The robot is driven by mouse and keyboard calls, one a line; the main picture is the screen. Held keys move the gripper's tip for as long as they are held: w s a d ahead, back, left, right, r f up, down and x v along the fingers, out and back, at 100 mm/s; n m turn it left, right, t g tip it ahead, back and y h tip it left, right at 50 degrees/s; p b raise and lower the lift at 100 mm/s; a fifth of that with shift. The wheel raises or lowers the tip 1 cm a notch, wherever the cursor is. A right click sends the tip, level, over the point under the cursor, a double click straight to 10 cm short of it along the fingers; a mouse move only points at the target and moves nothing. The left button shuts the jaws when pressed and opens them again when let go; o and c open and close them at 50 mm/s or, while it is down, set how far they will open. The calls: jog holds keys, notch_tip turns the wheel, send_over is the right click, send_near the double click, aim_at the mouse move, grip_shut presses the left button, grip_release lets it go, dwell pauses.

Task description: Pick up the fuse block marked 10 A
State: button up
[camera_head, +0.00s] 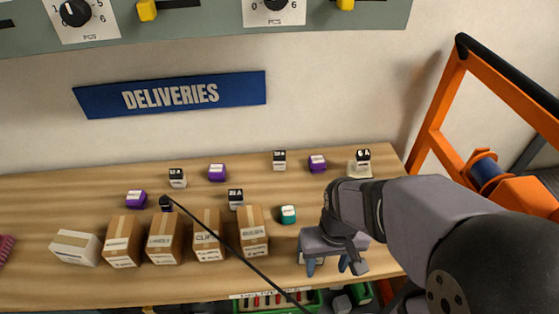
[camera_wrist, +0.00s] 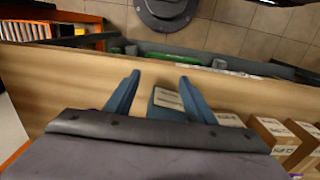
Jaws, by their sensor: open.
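Several small fuse blocks with white labels and black tops stand on the wooden bench. One is at the back middle (camera_head: 279,161), one at the left (camera_head: 177,179) and one in front of the middle (camera_head: 236,200). Their two-digit markings are too small to read surely, so I cannot tell which is 10 A. A block that looks marked 6 A (camera_head: 363,160) sits at the back right on a pale piece. My gripper (camera_head: 327,266) is open over the bench's front right, apart from these blocks. In the wrist view its blue fingers (camera_wrist: 160,79) spread around an area with a teal, white-labelled thing (camera_wrist: 167,98).
Purple blocks (camera_head: 217,173) and a teal block (camera_head: 288,214) stand among the fuse blocks. A row of cardboard boxes (camera_head: 165,238) lines the front left. A thin black rod (camera_head: 225,243) crosses the head view. An orange frame (camera_head: 437,120) stands at the right.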

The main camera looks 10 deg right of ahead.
aim_at(279, 158)
jog(key=shift+o, duration=0.4)
